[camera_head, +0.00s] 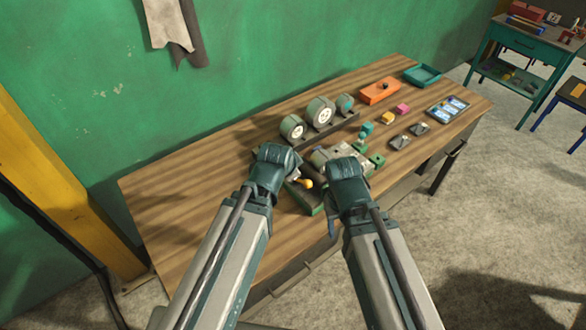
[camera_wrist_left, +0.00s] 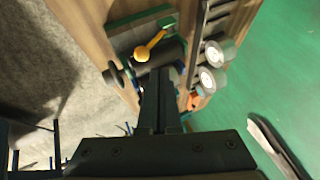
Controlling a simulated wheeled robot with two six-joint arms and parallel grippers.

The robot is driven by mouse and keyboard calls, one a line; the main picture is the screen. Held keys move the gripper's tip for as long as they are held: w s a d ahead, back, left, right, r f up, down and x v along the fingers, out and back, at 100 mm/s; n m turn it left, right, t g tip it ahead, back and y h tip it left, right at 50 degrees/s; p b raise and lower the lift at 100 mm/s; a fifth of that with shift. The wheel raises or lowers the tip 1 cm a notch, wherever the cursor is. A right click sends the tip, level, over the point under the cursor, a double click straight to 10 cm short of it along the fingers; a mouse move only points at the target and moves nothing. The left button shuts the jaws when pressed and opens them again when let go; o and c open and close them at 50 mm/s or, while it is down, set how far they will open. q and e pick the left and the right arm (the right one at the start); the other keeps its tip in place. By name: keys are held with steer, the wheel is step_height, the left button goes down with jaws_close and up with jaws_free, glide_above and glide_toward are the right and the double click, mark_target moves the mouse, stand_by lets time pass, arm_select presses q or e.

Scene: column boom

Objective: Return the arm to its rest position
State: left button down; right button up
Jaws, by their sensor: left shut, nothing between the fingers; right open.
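In the head view my left gripper (camera_head: 277,162) is over the front middle of the wooden workbench (camera_head: 190,205), its fingertips mostly hidden by the wrist. The left wrist view shows its fingers (camera_wrist_left: 162,80) shut and empty. They point toward a dark device with a yellow-knobbed lever (camera_wrist_left: 150,46); contact cannot be told. The yellow knob (camera_head: 306,183) also shows between my two wrists in the head view. My right gripper (camera_head: 335,158) is open, close to the right of the left one, above the bench and partly hidden by its own wrist.
Round gauge-like reels (camera_head: 320,112) stand on a rack behind the grippers. An orange box (camera_head: 380,91), a teal tray (camera_head: 422,75) and several small coloured parts lie to the right. The bench's left part is bare. A green wall (camera_head: 90,90) rises behind it.

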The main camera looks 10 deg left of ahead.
arm_select(q)
steer(key=shift+s+f, duration=0.1)
steer(key=s+d+f+n+g+y+b, duration=0.1)
steer(key=s+f+n+g+b, duration=0.2)
steer(key=s+f, duration=0.2)
steer(key=s+d+f+n+g+y+b, duration=0.1)
steer(key=s+d+f+n+g+b, duration=0.1)
steer(key=s, duration=0.8)
step_height(320, 180, down, 3)
steer(key=shift+f+n+g+b, duration=0.1)
steer(key=shift+n+g+b, duration=0.65)
steer(key=shift+g, duration=0.45)
